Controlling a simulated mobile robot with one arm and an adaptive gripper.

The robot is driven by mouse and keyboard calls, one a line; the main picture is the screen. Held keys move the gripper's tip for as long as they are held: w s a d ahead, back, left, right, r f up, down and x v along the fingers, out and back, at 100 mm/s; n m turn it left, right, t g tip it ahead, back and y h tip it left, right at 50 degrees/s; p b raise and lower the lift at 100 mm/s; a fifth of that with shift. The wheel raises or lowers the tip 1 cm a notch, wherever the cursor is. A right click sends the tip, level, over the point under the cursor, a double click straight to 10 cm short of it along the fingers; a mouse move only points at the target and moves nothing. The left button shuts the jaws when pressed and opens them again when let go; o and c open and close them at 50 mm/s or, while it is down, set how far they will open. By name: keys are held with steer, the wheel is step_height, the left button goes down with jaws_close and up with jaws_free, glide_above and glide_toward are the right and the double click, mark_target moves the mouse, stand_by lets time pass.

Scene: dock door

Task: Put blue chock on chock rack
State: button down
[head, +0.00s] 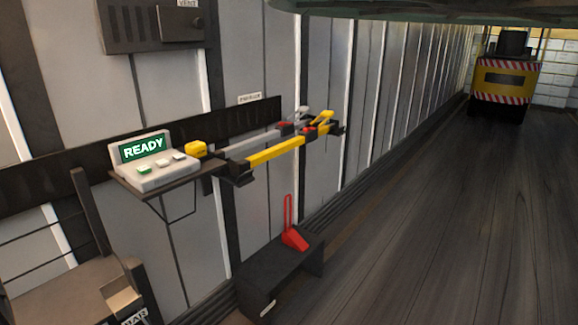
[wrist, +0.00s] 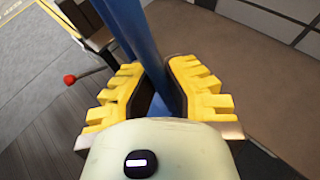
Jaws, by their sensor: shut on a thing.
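The blue chock shows only as its blue handle (wrist: 130,28) in the wrist view, two bars running up to the top edge. My gripper (wrist: 161,88) has its yellow fingers closed around the lower part of this handle. The chock's body is out of sight. In the head view neither my gripper nor the blue chock shows. A low black bench (head: 262,272), which looks like the chock rack, stands against the wall there. A red chock (head: 294,238) with an upright loop handle sits at its far end. The near part of its top is bare.
A shelf with a READY console (head: 150,160) and yellow and grey bars (head: 275,153) stick out above the bench. A box marked BAR (head: 78,285) stands lower left. A yellow vehicle (head: 503,78) is far back. The wooden floor (head: 430,220) is clear. A red knob (wrist: 70,79) shows in the wrist view.

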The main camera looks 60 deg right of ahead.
steer(key=w+d+r+m+t+h+p, duration=0.1)
steer(key=d+r+m+t+h+p, duration=0.55)
steer(key=d+r+p, duration=1.25)
step_height(320, 180, up, 42)
steer(key=m+g+h+p, duration=0.2)
steer(key=g+p, duration=0.1)
steer(key=p, duration=3.1)
steer(key=shift+w+d+r, duration=0.15)
steer(key=shift+d+r, duration=0.1)
steer(key=shift+d, duration=0.1)
steer(key=shift+h, duration=0.25)
